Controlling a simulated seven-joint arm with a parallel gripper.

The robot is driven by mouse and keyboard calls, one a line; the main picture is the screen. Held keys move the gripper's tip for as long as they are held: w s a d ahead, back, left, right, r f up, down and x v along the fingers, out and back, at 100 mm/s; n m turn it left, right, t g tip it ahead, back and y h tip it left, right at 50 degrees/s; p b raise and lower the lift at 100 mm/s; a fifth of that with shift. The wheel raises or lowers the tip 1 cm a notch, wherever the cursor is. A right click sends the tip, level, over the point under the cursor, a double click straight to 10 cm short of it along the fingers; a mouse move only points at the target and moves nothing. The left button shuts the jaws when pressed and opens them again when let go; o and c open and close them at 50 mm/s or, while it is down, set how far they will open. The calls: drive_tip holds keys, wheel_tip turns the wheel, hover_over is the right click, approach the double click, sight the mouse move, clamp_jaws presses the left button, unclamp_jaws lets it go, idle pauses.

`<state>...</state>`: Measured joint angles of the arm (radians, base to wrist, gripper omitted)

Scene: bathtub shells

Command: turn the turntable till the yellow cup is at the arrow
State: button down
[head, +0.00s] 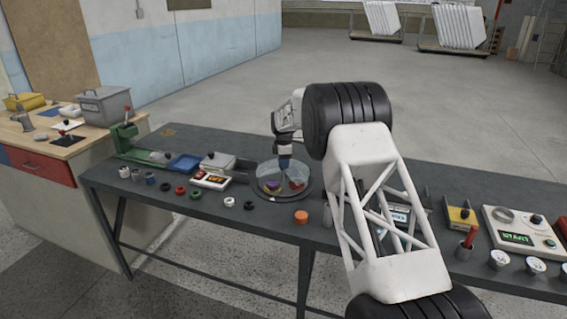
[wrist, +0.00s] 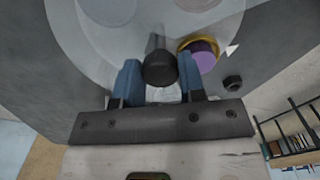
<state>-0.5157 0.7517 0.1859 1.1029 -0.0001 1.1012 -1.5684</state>
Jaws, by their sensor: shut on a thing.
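The round pale turntable (head: 264,193) stands on the dark bench and fills the upper middle of the wrist view (wrist: 85,45). My gripper (head: 285,165) is over it, its blue fingers (wrist: 159,78) shut on a dark round knob (wrist: 159,67). The yellow cup (wrist: 184,43) shows as a yellow rim around a purple disc, near the turntable's edge, right of the knob. A white arrow (wrist: 232,49) lies just right of the cup, with a small gap between them. In the head view a purple and yellow spot (head: 272,186) shows on the turntable.
A red piece (head: 296,186) shows on the turntable in the head view. A black nut (wrist: 232,83) lies near the arrow. An orange piece (head: 301,216) and several small rings lie along the bench front. A blue tray (head: 184,163) stands left, a yellow box (head: 461,217) right.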

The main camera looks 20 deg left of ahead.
drive_tip(key=shift+n, duration=1.6)
drive_tip(key=c, duration=0.7)
unclamp_jaws()
drive_tip(key=shift+r, duration=0.1)
drive_tip(key=shift+r, duration=3.85)
